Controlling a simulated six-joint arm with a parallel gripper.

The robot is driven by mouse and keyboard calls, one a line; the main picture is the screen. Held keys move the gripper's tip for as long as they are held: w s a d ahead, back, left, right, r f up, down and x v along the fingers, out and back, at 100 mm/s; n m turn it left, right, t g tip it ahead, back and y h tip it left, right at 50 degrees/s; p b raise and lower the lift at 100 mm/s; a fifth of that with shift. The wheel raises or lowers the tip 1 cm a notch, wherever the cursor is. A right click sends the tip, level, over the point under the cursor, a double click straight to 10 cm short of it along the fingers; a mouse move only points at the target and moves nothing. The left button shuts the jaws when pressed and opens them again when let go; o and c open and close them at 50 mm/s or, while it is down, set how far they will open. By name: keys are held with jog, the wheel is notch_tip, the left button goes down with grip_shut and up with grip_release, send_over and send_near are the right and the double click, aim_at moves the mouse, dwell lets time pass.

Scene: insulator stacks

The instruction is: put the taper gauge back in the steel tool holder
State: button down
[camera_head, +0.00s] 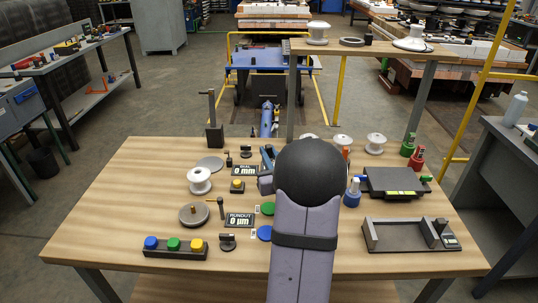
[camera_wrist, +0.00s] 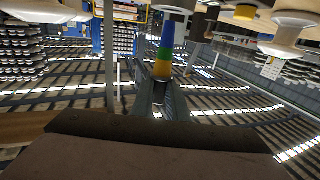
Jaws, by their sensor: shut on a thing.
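The taper gauge (camera_wrist: 165,50), with blue, green and yellow-orange bands, stands between the fingertips of my gripper (camera_wrist: 161,98) in the wrist view. The fingers are shut on its yellow-orange end. In the head view my dark elbow and grey arm cover the middle of the bench. Only part of my gripper (camera_head: 266,168) shows left of the elbow there, and I cannot make out the gauge. I cannot single out the steel tool holder with certainty in either view; part of the bench behind my arm is hidden.
The wooden bench (camera_head: 130,220) holds white insulators (camera_head: 199,180), a button box (camera_head: 175,247), a runout display (camera_head: 239,220), a dark post stand (camera_head: 214,135), a dark scale-like unit (camera_head: 395,183) and a grey cradle (camera_head: 405,238). Bare wood shows along the left and front.

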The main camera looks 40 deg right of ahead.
jog(key=shift+f+b, duration=1.7)
jog(key=shift+f, duration=0.15)
jog(key=shift+r, duration=0.25)
jog(key=shift+r+p, duration=1.1)
jog(key=shift+r, duration=0.25)
jog(key=shift+f+b, duration=1.55)
jog(key=shift+b, duration=0.15)
dwell(1.8)
jog(key=c, duration=1.6)
grip_release()
jog(key=shift+c, duration=0.2)
jog(key=shift+b+v, duration=0.35)
jog(key=shift+v, duration=3.35)
